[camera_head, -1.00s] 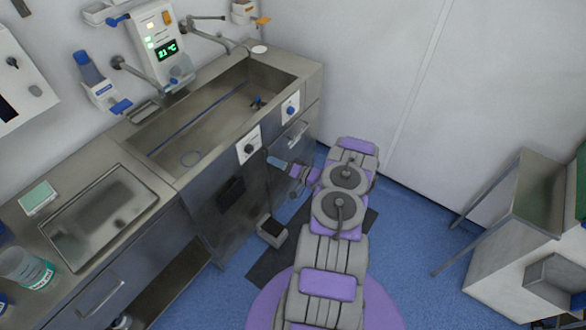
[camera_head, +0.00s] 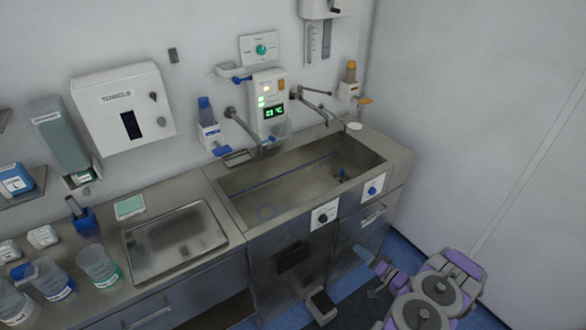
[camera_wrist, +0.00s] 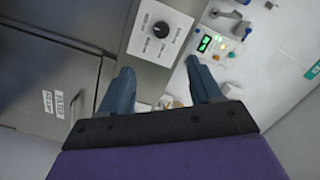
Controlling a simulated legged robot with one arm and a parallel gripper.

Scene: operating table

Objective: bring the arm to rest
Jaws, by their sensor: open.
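My arm shows folded at the lower right of the head view, in grey and purple links. My gripper (camera_head: 367,258) points at the front of the sink cabinet, near its right-hand part. In the wrist view, the two blue-grey fingers of my gripper (camera_wrist: 160,76) stand well apart with nothing held between them. Beyond them are the steel sink front with a black knob (camera_wrist: 161,29) and the wall unit with a green display (camera_wrist: 204,43). I cannot tell whether the fingers touch the cabinet.
A steel sink (camera_head: 245,190) runs along the back wall. A tray (camera_head: 175,243) and several jars, such as one clear jar (camera_head: 97,265), stand on the left counter. A black foot pedal (camera_head: 322,305) is below the sink. Blue floor (camera_head: 405,250) shows beside the right wall.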

